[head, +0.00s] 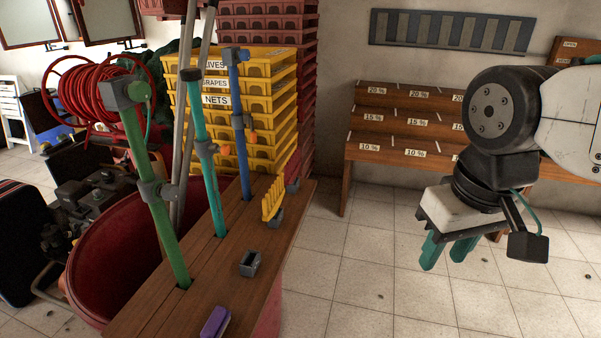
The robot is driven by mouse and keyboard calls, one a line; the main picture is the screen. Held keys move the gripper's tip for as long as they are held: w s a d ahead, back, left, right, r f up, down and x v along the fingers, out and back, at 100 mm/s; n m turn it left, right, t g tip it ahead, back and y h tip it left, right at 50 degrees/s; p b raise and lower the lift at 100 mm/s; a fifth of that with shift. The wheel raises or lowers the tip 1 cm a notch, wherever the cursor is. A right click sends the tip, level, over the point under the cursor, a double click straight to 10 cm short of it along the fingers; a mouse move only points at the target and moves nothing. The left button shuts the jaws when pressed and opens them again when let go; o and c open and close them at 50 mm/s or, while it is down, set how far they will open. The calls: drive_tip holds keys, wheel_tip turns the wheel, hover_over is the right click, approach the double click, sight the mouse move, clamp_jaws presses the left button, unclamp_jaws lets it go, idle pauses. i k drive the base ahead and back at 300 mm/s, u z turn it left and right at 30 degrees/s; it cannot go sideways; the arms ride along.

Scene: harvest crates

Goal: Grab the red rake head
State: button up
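I cannot make out a red rake head in the head view. A yellow comb-like rake head (272,199) stands at a grey holder on the wooden bench top (205,290). A purple piece (215,321) lies nearer, partly cut off by the bottom edge. Between them is an empty-looking grey holder (250,263). My gripper (447,259) hangs at the right, pointing down, with two green fingers apart and nothing seen between them. It is in the air, well to the right of the bench.
Green (155,190), teal (207,155) and blue (241,125) poles stand upright in the bench. Yellow crates (272,95) are stacked behind. A red hose coil (90,95) and a red tub (120,255) are left. A stepped wooden shelf (400,124) stands at the wall. Tiled floor is open between.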

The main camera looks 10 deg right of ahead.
sight(292, 167)
drive_tip(key=z, duration=0.7)
drive_tip(key=i, duration=0.9)
drive_tip(key=z, duration=0.65)
drive_tip(key=i, duration=0.9)
drive_tip(key=u, duration=0.9)
drive_tip(key=i, duration=1)
drive_tip(key=u, duration=0.85)
